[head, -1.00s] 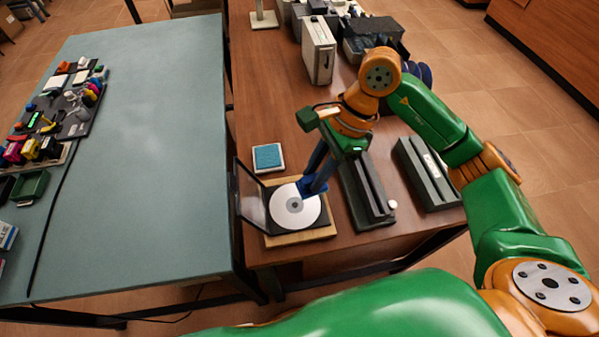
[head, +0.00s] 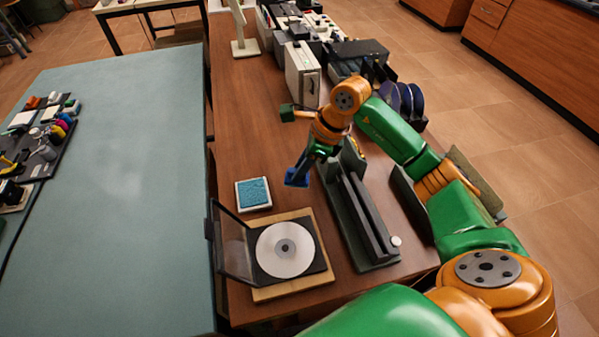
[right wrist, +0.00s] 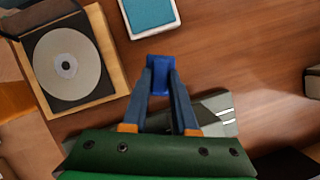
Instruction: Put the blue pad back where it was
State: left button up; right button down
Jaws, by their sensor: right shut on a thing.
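The small blue pad (head: 296,178) is held in my right gripper (head: 304,168), above the wooden table behind the disc case. In the right wrist view the blue pad (right wrist: 160,74) sits between the two fingertips (right wrist: 160,82), which are shut on it. A white disc (head: 285,250) lies in an open black case (head: 318,261) on a wooden board (head: 292,292). A white-rimmed tray (head: 241,206) with a teal textured surface (head: 253,192) lies behind the board, left of the gripper. My left gripper is out of view.
A long dark slotted holder (head: 372,238) stands right of the disc case. A beige box (head: 300,75) and other equipment crowd the table's far end. The case lid (head: 232,245) stands open on the left. Bare wood (head: 245,130) lies beyond the tray.

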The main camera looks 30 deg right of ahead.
jog(key=f, duration=0.1)
jog(key=f+p, duration=0.1)
jog(key=f, duration=0.1)
jog(key=w+f, duration=0.1)
jog(key=shift+d+f, duration=0.15)
jog(key=shift+d, duration=0.1)
jog(key=shift+f, duration=0.35)
jog(key=c, duration=0.7)
grip_release()
jog(key=shift+r+p, duration=0.3)
jog(key=shift+r, duration=0.15)
jog(key=b+v, duration=0.1)
jog(key=v, duration=1)
jog(key=shift+d+r, duration=0.15)
jog(key=shift+r, duration=0.1)
jog(key=shift+s, duration=0.15)
